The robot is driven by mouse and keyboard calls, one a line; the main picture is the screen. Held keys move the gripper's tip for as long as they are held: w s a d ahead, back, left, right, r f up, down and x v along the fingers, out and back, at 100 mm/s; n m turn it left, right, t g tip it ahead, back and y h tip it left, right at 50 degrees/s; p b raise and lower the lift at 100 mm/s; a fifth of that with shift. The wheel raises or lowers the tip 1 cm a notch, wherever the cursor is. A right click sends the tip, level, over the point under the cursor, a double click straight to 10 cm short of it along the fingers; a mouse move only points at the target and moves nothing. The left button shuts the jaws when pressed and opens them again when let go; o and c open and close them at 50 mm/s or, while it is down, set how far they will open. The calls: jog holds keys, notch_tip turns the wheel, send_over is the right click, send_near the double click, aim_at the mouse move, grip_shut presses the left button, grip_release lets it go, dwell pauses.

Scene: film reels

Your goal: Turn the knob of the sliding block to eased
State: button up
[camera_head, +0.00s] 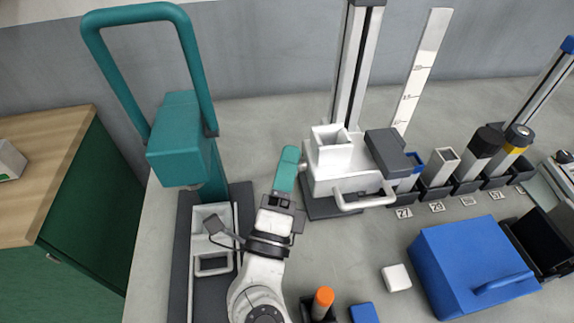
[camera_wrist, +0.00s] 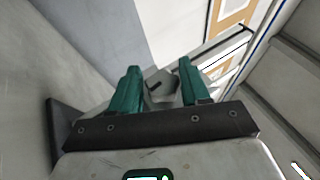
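The sliding block appears to be the white carriage (camera_head: 342,165) with a dark grey part, at the foot of an upright rail in the head view. My gripper (camera_head: 287,160) is just left of it, its teal fingers pointing away from my body. In the wrist view, my gripper (camera_wrist: 159,68) has its two fingers apart. A small grey knob-like piece (camera_wrist: 163,88) with a dark mark shows between them. I cannot tell whether the fingers touch it. This piece is hidden in the head view, and its setting cannot be read.
A teal press-like device (camera_head: 182,140) with a looped handle stands to the left. Several canisters in dark holders (camera_head: 465,178) stand to the right. A blue box (camera_head: 465,262), a white cube (camera_head: 396,278) and an orange-topped peg (camera_head: 323,298) are nearer. Some bench between them is clear.

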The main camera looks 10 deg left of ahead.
jog(key=shift+o, duration=1.3)
jog(key=b+v, duration=0.1)
jog(key=v, duration=0.9)
jog(key=shift+s+b, duration=0.35)
jog(key=shift+b, duration=0.05)
